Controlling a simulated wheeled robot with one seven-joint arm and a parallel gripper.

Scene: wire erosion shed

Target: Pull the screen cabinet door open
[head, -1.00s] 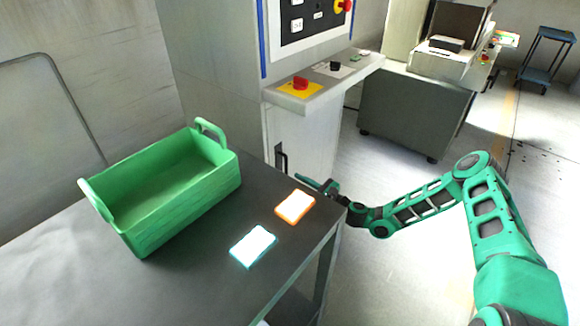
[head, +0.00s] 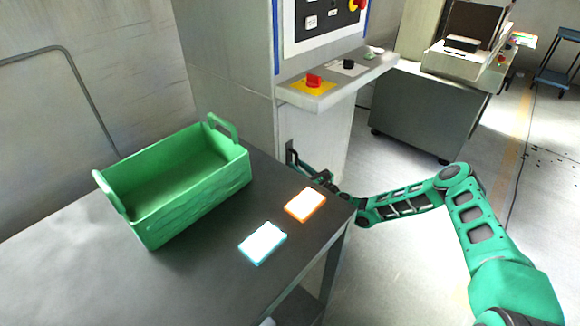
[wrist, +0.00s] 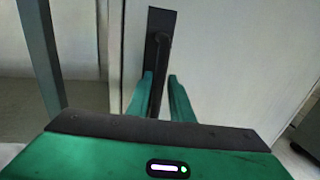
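The screen cabinet (head: 235,75) stands behind the table, with its pale lower door (head: 320,140) facing the aisle. The door looks shut. Its upright black handle (head: 289,150) sits near the door's left edge. My gripper (head: 304,166) is at the handle, reaching past the table's far right corner. In the wrist view, the handle (wrist: 160,50) on its dark backing plate lies straight ahead. The two green fingers of my gripper (wrist: 160,82) stand apart, one on each side of the handle's lower part, with a gap showing. Whether either finger touches it I cannot tell.
The dark table (head: 190,275) holds a green crate (head: 195,205), an orange-edged pad (head: 305,204) and a blue-edged pad (head: 263,243). A control shelf (head: 340,80) juts out above the door. A grey machine base (head: 425,115) stands behind.

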